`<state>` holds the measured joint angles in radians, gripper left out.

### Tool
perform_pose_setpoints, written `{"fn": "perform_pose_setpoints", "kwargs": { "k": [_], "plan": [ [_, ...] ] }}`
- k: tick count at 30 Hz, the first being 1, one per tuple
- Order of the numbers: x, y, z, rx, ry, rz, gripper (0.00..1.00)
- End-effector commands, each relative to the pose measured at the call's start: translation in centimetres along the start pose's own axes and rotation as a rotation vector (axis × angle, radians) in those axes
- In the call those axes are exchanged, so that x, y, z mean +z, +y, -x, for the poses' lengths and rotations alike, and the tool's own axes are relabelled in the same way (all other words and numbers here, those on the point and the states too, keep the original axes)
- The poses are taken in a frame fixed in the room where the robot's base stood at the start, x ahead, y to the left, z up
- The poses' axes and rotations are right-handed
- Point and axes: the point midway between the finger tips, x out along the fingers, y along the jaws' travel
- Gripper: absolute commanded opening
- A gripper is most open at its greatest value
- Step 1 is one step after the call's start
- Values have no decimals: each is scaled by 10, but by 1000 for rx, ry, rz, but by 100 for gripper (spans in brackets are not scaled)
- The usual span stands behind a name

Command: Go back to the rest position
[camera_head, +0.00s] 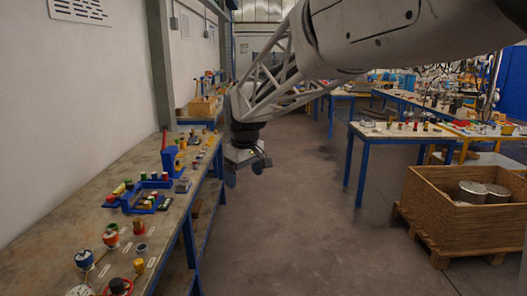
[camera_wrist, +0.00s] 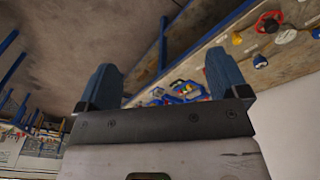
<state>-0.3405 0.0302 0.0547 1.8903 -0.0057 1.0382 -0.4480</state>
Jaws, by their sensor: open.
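My gripper (camera_head: 246,174) hangs over the aisle just off the right edge of the long workbench (camera_head: 75,225) in the head view. Its blue fingers point down. In the wrist view my gripper (camera_wrist: 165,85) shows two blue fingers spread wide apart with nothing held between them. The workbench (camera_wrist: 285,65) appears tilted behind and beside the fingers in the wrist view. No flanged vessel can be clearly made out near the fingers.
A blue tray (camera_head: 145,197) with coloured pieces and several small knobbed parts sit on the workbench. A wooden crate (camera_head: 462,220) with metal cans stands on a pallet at right. A blue-legged table (camera_head: 400,131) stands further back. The aisle floor (camera_head: 290,235) is clear.

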Motion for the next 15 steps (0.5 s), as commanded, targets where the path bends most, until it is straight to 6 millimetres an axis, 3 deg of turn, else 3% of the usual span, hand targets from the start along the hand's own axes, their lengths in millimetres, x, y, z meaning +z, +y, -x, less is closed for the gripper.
{"fn": "perform_pose_setpoints", "kwargs": {
  "k": [1,15],
  "plan": [
    [16,2,5,4,4,-26,93],
    [150,-2,24,29,25,-255,93]
  ]
}}
